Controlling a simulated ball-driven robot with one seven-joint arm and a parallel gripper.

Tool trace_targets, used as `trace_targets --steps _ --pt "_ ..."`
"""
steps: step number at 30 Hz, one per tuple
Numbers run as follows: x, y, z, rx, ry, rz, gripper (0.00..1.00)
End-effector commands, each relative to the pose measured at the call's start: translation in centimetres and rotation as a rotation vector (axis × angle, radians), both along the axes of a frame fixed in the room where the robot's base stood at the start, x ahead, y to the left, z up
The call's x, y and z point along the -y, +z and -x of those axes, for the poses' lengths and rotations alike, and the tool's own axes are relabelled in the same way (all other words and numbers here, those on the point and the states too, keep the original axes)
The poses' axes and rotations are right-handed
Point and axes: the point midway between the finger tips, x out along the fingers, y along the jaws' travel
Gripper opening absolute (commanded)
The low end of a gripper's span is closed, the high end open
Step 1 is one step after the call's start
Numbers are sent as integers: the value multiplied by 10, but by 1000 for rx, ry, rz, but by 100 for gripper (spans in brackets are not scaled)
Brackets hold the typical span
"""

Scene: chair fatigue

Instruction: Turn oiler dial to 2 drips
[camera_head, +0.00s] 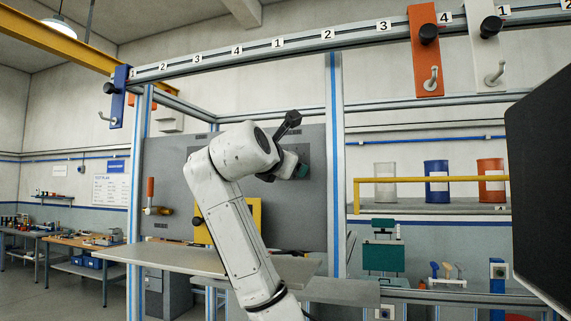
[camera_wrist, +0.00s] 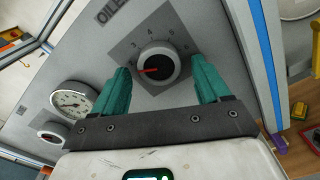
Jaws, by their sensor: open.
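The oiler dial (camera_wrist: 158,67) is a round dark knob with a pale rim and a red pointer, on a dark square plate of the grey panel. The pointer aims left, below the printed 3; the mark it faces is hidden near the left finger. The numbers 3, 4 and 5 can be read around it. My gripper (camera_wrist: 160,64) is open, with one teal finger on each side of the dial and visible gaps to it. In the head view my gripper (camera_head: 291,168) is at the grey panel, and the dial cannot be made out.
A pressure gauge (camera_wrist: 73,100) and a smaller round fitting with red (camera_wrist: 50,134) sit left of the dial. A blue-edged post (camera_wrist: 269,60) stands to the right. In the head view, a rail (camera_head: 260,45) with numbered hangers runs overhead, and a grey worktop (camera_head: 165,259) lies below the panel.

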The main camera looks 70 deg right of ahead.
Motion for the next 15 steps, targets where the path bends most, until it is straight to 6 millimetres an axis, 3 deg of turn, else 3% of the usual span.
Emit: trace_targets --steps 8,15 --pt "-10 -1 0 2 2 3 76" --pt "-53 -3 4 2 4 4 76"
